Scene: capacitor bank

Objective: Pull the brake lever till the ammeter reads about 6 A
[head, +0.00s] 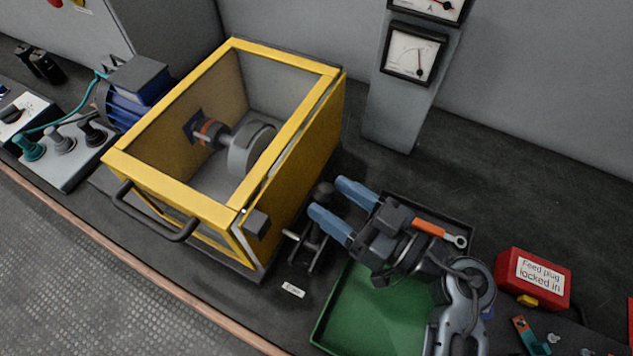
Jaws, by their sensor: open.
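The brake lever has a dark round knob (323,191) on top and a metal bracket below, at the right side of the yellow-framed box. My gripper (326,196) has blue fingers that are spread apart, with the knob at the gap between their tips. I cannot tell whether either finger touches it. The ammeter (430,7), marked A, is the upper dial on the grey post. The top of the picture cuts it off, and its reading is not legible.
The yellow-framed box (150,180) with a shaft and drum inside stands left of my gripper. A second dial (413,54) sits below the ammeter. A green-bottomed tray (350,310) lies under my arm, with an orange-handled wrench (430,229). A red box (533,279) is at right.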

